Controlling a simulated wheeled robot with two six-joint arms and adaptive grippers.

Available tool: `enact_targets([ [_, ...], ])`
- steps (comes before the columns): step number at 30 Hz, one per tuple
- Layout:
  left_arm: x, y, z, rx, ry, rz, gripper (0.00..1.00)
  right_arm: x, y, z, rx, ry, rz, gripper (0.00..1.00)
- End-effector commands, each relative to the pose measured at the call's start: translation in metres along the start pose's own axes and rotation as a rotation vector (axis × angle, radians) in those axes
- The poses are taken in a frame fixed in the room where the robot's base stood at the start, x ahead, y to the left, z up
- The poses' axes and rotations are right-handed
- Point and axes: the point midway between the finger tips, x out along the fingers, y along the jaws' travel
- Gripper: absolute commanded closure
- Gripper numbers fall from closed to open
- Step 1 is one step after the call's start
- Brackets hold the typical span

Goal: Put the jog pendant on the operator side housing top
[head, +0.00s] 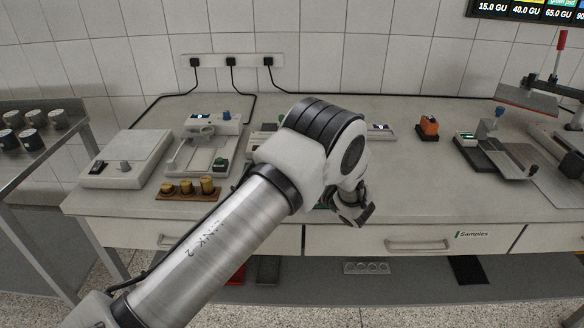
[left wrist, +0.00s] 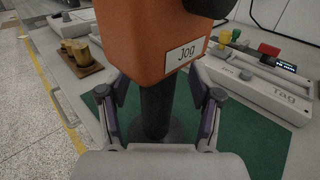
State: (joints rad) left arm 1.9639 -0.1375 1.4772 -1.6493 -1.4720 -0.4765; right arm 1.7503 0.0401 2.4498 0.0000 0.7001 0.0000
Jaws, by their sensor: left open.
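The jog pendant (left wrist: 155,45), an orange block labelled "Jog" on a dark stem and round foot, stands on a green mat (left wrist: 268,140) in the left wrist view. My left gripper (left wrist: 158,100) is open, its fingers on either side of the stem, with gaps visible. In the head view my left gripper (head: 352,210) is at the bench's front edge, and my arm hides the pendant. A pale housing (left wrist: 255,88) marked "Tag", with coloured knobs and a small display, lies right of the pendant. I cannot tell which housing is the operator side one. My right gripper is out of view.
Brass weights on a wooden block (head: 190,195), a white box (head: 127,150) and a tester (head: 205,145) stand left on the bench. A smaller orange device (head: 428,127) stands at the back. Bare benchtop (head: 400,190) lies right of my gripper.

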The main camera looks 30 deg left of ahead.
Motion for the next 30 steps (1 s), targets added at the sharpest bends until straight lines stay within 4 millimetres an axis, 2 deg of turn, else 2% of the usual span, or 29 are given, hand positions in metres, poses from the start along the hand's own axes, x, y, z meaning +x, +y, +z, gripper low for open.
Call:
enact_targets([
  [3,0.000,0.000,0.000,0.000,0.000,0.000,0.36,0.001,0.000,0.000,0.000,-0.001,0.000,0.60],
  [4,-0.001,0.000,-0.001,0.000,0.000,0.000,0.43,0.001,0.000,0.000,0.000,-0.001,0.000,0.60],
  [9,-0.001,0.000,-0.001,0.000,0.000,0.000,1.00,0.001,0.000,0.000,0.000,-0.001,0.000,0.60],
  [22,-0.001,0.000,0.004,-0.001,0.000,0.000,1.00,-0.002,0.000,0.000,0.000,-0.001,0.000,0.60],
  [30,0.000,0.000,0.034,-0.003,0.000,0.000,1.00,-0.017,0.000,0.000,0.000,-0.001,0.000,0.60],
])
